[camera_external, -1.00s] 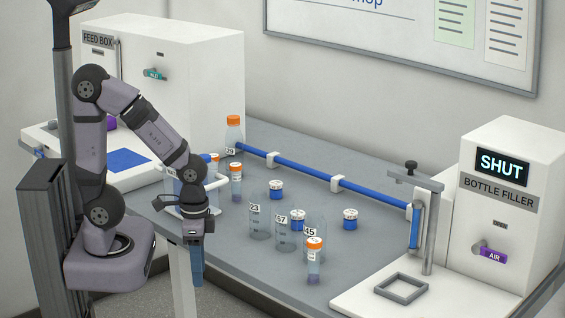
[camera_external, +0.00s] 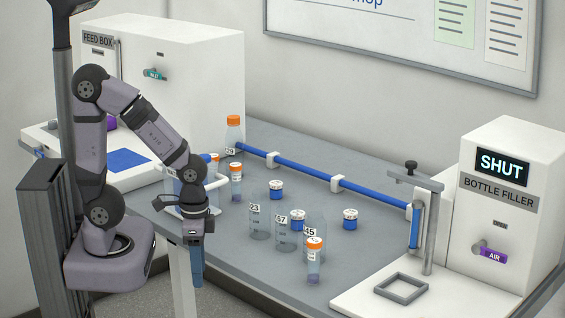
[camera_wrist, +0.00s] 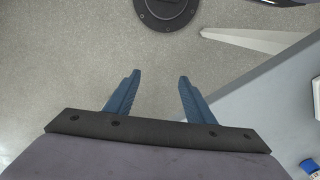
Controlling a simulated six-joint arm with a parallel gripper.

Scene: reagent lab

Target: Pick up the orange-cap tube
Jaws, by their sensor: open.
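Orange-capped tubes show in the external view. One tube (camera_external: 314,264) stands upright at the table's front edge, near the bottle filler. Another tube (camera_external: 236,184) stands further back, left of the middle. A third orange cap (camera_external: 214,157) shows partly behind my arm, by the white-framed rack. A larger orange-capped bottle (camera_external: 233,135) stands at the back, at the blue pipe's left end. My gripper (camera_external: 197,280) points down beside the table's front edge, away from every tube. In the wrist view my gripper (camera_wrist: 157,92) is open and empty above the floor.
Clear labelled bottles (camera_external: 259,222) and several blue-and-white capped jars (camera_external: 276,190) stand mid-table. A blue pipe (camera_external: 305,170) runs along the back. The bottle filler (camera_external: 510,200) is at right, the feed box (camera_external: 190,70) at left. The table's front left is clear.

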